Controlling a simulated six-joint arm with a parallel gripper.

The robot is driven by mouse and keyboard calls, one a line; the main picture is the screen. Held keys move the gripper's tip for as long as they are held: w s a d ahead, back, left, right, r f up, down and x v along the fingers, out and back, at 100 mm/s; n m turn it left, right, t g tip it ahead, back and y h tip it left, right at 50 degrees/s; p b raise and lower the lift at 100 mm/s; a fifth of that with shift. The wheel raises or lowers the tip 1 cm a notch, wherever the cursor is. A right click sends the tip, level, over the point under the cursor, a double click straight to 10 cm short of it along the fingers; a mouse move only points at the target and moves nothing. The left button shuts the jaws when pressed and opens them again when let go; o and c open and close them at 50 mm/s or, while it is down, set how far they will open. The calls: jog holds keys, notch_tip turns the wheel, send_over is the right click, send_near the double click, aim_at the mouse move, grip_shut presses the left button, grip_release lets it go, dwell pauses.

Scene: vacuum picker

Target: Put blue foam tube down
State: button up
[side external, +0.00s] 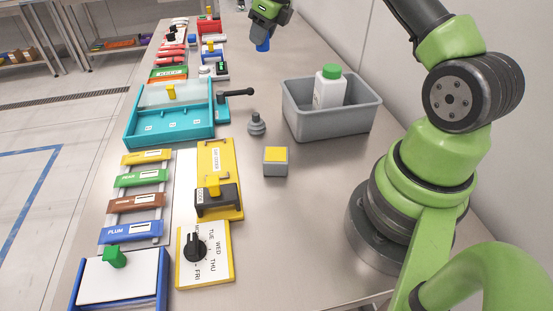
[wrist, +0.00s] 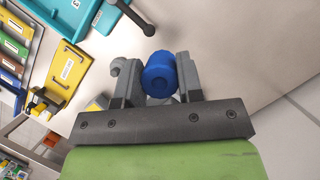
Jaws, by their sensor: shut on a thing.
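The blue foam tube (wrist: 160,74) is held between the two fingers of my gripper (wrist: 156,78) in the wrist view. In the side view the blue tube (side external: 263,45) hangs below my gripper (side external: 265,30) at the top of the picture, above the far part of the metal table (side external: 300,210). The gripper is shut on the tube, and the tube appears clear of the table. Part of the tube is hidden by the fingers.
A grey bin (side external: 350,122) with a white green-capped bottle (side external: 329,90) stands right of centre. A grey weight (side external: 257,124) and a yellow-topped block (side external: 275,161) stand nearby. A teal tray (side external: 170,123) and several coloured fixtures line the left. Bare table lies between.

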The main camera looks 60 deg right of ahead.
jog(key=s+a+n+g+y, duration=0.25)
jog(key=s+a+n, duration=0.25)
jog(key=a+n, duration=0.8)
jog(key=s+a+n+g+y, duration=0.1)
jog(key=s+a+n+g, duration=0.35)
jog(key=a+n, duration=0.85)
jog(key=s+a+n+g+h, duration=0.1)
jog(key=s+a+n+h, duration=0.2)
jog(key=s+a+n, duration=0.55)
jog(key=s+a+n+g+h, duration=0.1)
jog(key=s+a+n+h, duration=0.3)
jog(key=s, duration=0.7)
jog(key=shift+n+y, duration=0.25)
jog(key=shift+y, duration=0.3)
jog(key=f, duration=0.3)
jog(key=d+f, duration=0.1)
jog(key=f, duration=0.6)
jog(key=shift+w+d+f, duration=0.1)
jog(key=shift+w+d, duration=0.1)
jog(key=shift+w, duration=0.05)
jog(key=shift+f, duration=2.25)
jog(key=shift+f, duration=0.1)
